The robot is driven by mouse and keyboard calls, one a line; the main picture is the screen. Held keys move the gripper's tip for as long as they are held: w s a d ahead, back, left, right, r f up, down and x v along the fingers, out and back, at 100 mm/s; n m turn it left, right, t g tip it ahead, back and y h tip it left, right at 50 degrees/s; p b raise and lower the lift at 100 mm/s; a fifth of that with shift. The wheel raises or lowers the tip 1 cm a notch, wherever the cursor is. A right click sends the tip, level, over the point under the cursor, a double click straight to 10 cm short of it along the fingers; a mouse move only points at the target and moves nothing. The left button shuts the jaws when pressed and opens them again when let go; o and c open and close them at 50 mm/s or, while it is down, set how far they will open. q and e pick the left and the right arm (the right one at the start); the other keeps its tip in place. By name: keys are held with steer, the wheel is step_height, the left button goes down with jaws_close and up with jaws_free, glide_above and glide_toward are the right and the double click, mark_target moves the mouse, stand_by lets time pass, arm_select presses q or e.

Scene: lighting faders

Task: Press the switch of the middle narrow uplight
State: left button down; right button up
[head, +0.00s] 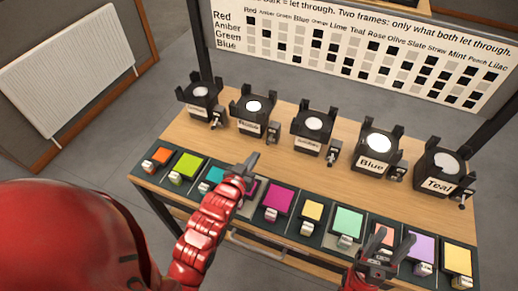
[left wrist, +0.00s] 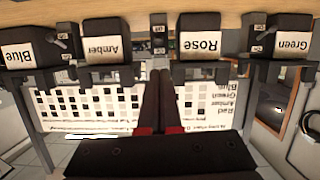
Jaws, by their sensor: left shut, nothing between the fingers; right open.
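The middle uplight (head: 313,128) is a black box with a round pale top, third of five in the row. Its label reads Amber in the left wrist view (left wrist: 110,45), which is upside down. Its switch (head: 331,155) stands at its right side and also shows in the left wrist view (left wrist: 62,40). My left gripper (head: 251,161) is shut and empty, in front of the row and left of that switch. In the left wrist view its fingers (left wrist: 160,75) point at the gap between Amber and Rose. My right gripper (head: 378,238) is open over the front colour frames.
Neighbouring uplights are Rose (head: 252,110) and Blue (head: 376,148), with Green (head: 200,95) and Teal (head: 440,172) at the ends. A rack of coloured frames (head: 277,203) lines the table's front. A strip of bare wood (head: 290,168) lies between. A chart board (head: 370,50) stands behind.

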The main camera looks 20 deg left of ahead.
arm_select(q)
steer(key=shift+s+a, duration=0.1)
steer(key=shift+s, duration=1.15)
steer(key=w+a+r+n+g+y+p, duration=0.1)
steer(key=w+a+r+g+y+p, duration=0.15)
steer(key=w+a+g+p, duration=0.45)
steer(key=w+d+r+m+g+h+p, duration=0.1)
steer(key=w+d+r+g+h+p, duration=0.1)
steer(key=d+r+g+p, duration=0.2)
step_height(320, 180, up, 5)
steer(key=d+p, duration=0.3)
steer(key=p, duration=0.3)
steer(key=shift+m, duration=0.3)
steer(key=shift+f+h, duration=0.15)
steer(key=shift+h, duration=0.1)
